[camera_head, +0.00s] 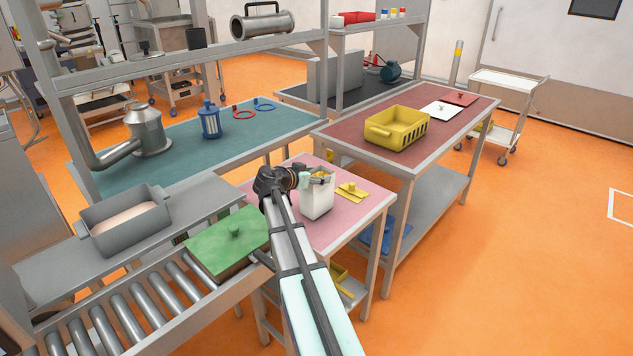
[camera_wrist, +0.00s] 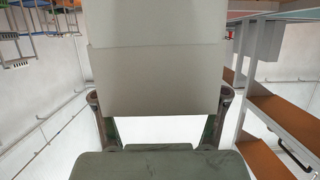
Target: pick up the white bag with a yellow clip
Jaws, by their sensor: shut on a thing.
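The white bag (camera_head: 317,200) stands upright over the pink-topped table (camera_head: 362,209), with a yellow clip (camera_head: 322,175) at its top. I cannot tell whether its base touches the table. My gripper (camera_head: 306,180) reaches the bag's upper part from the left and is shut on it. In the wrist view the white bag (camera_wrist: 155,65) fills the middle, between the two fingers of my gripper (camera_wrist: 159,96). The clip is not visible in the wrist view.
A yellow lid-like piece (camera_head: 351,191) lies right of the bag. A green lid with a knob (camera_head: 233,243) is at the left by the roller conveyor (camera_head: 130,320). A yellow crate (camera_head: 398,128) stands on the red-topped table behind. A grey bin (camera_head: 125,222) is at far left.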

